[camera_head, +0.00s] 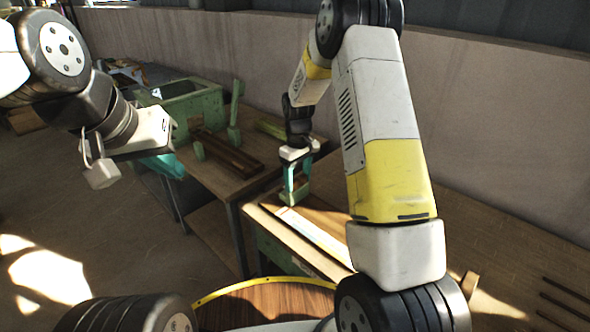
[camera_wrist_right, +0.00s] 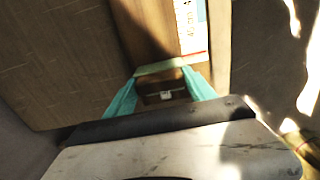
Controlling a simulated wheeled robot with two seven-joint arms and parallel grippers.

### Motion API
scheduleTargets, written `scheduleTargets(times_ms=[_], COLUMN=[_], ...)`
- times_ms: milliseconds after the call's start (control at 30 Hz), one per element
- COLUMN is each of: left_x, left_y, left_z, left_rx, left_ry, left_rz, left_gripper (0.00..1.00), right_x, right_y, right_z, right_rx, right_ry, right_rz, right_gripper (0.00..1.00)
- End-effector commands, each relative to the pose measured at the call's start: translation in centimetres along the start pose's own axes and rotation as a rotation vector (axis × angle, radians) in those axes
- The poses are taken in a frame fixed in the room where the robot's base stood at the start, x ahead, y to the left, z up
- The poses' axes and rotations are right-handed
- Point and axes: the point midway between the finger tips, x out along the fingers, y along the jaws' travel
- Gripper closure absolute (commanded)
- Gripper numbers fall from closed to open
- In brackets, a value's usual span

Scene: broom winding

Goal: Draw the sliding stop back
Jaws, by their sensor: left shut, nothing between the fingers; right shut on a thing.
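My right gripper (camera_head: 291,197) reaches down to the far end of a wooden board on the bench. Its teal fingers are shut on a pale green piece (camera_wrist_right: 160,67), which looks like the sliding stop. In the right wrist view, this piece lies across the fingertips, and a dark brown surface with a small whitish mark shows between the fingers. A white ruled strip (camera_head: 315,235) runs along the board from near the gripper; its printed end (camera_wrist_right: 190,25) shows beside the stop. My left gripper (camera_head: 170,166) is shut and empty, raised at the left, away from the stop.
A green machine (camera_head: 190,105) stands on the back bench, with dark wooden rails (camera_head: 228,155) before it. A wall (camera_head: 480,120) runs behind. A yellow-rimmed round wooden top (camera_head: 265,300) is at the front. Dark rods (camera_head: 568,302) lie at the right.

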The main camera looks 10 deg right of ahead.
Motion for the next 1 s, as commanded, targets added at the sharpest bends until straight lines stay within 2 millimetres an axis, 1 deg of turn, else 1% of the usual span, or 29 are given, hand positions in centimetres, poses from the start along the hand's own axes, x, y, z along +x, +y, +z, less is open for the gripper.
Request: scheduleTargets(times_ms=[33,167,200,267,300,567,667,767,1000], left_x=[0.0,0.0,0.0,0.0,0.0,0.0,0.0,0.0,0.0], left_y=[0.0,0.0,0.0,0.0,0.0,0.0,0.0,0.0,0.0], left_z=[0.0,0.0,0.0,0.0,0.0,0.0,0.0,0.0,0.0], left_rx=[0.000,0.000,0.000,0.000,0.000,0.000,0.000,0.000,0.000], left_ry=[0.000,0.000,0.000,0.000,0.000,0.000,0.000,0.000,0.000], left_rz=[0.000,0.000,0.000,0.000,0.000,0.000,0.000,0.000,0.000], left_gripper=[1.00,1.00,1.00,1.00,1.00,1.00,1.00,1.00,1.00], right_x=[-0.1,-0.2,-0.2,-0.2,-0.2,-0.1,-0.4,-1.5,-5.6], right_y=[0.1,0.0,0.0,0.1,0.1,0.0,0.0,0.1,0.0], right_z=[-0.4,-0.5,-0.5,-0.6,-0.5,-0.3,-0.3,-0.4,-0.4], right_rx=[0.001,0.001,0.001,0.001,0.001,0.001,0.001,0.001,0.000], right_ry=[0.011,0.014,0.015,0.015,0.014,0.010,0.009,0.012,0.013], right_rz=[0.004,0.004,0.004,0.005,0.004,0.003,0.003,0.004,0.004], right_gripper=[1.00,1.00,0.35,0.23,0.15,0.15,0.15,0.15,0.15])
